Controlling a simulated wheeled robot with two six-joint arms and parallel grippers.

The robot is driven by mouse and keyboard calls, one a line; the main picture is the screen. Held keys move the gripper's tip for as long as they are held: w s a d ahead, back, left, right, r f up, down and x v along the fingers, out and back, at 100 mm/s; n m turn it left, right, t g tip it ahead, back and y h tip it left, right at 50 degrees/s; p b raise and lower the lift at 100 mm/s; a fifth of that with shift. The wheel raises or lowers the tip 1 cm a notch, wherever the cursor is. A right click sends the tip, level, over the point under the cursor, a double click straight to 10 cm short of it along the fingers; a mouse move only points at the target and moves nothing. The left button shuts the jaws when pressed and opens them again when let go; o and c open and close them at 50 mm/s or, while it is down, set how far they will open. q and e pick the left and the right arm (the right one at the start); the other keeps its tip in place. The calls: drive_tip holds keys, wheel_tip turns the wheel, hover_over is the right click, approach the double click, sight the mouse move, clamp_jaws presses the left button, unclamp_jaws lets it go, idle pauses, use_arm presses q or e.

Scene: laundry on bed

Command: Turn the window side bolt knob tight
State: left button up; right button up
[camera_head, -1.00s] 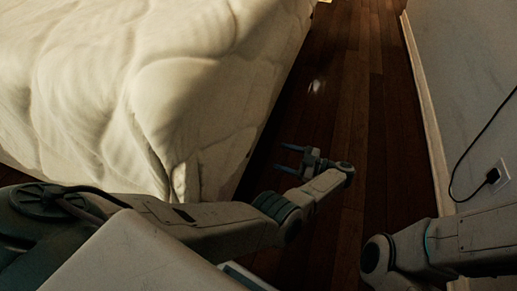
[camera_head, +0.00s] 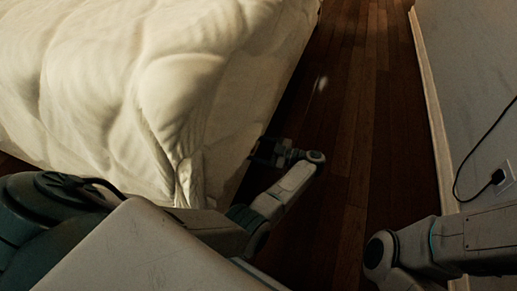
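No bolt knob and no window can be seen in the head view. My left gripper (camera_head: 262,151) is low beside the bed's near corner, at the hanging edge of the cover. Its fingers are dark and partly lost against the shadow, so their opening is hard to make out. I see nothing held in it. My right arm comes in at the lower right, and its gripper is outside the picture.
A bed with a cream quilt (camera_head: 120,70) fills the upper left. A strip of dark wooden floor (camera_head: 350,110) runs free between bed and wall (camera_head: 470,70). A black cord runs to a plug in a wall outlet (camera_head: 504,182) at the right.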

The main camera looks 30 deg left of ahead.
use_arm(q)
drive_tip(key=c, duration=1)
drive_tip(key=shift+o, duration=0.2)
drive_tip(key=shift+r, duration=0.1)
